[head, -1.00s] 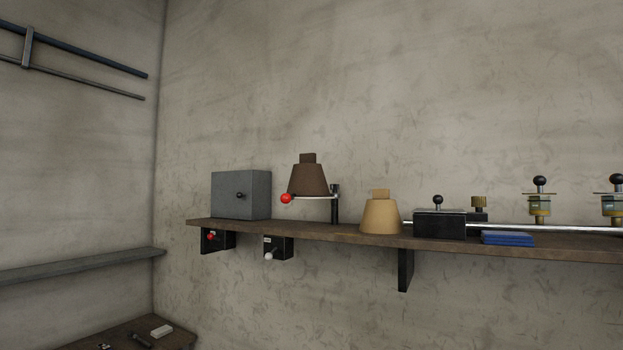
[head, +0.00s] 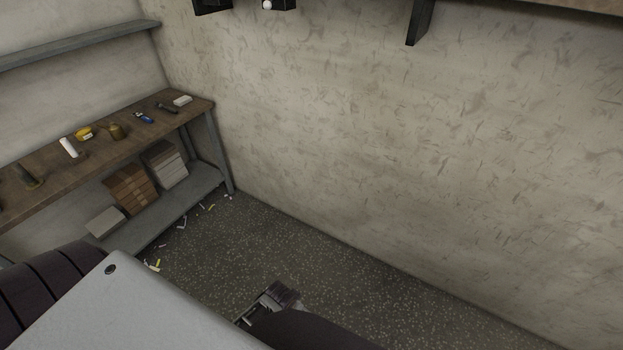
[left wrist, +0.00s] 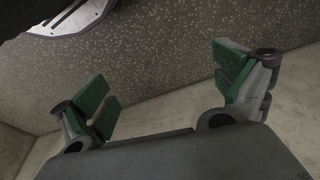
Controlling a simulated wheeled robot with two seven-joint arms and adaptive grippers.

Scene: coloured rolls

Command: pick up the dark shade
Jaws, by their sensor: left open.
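The dark shade is not in view now; the head view looks down below the wall shelf. A second earlier it showed as a dark brown cone on a small stand on that shelf. My left gripper (left wrist: 165,82) shows in the left wrist view, its two green-padded fingers wide apart with nothing between them. In the head view a small grey and dark arm end shows at the bottom middle, over the floor; I cannot tell its jaws or which arm it belongs to.
The wall shelf's underside (head: 575,6) crosses the top right, with a black bracket (head: 420,22). A wooden workbench (head: 50,190) at left carries small tools, with brick stacks (head: 132,188) on its lower shelf. Scraps lie on the speckled floor (head: 230,245). The floor's middle is clear.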

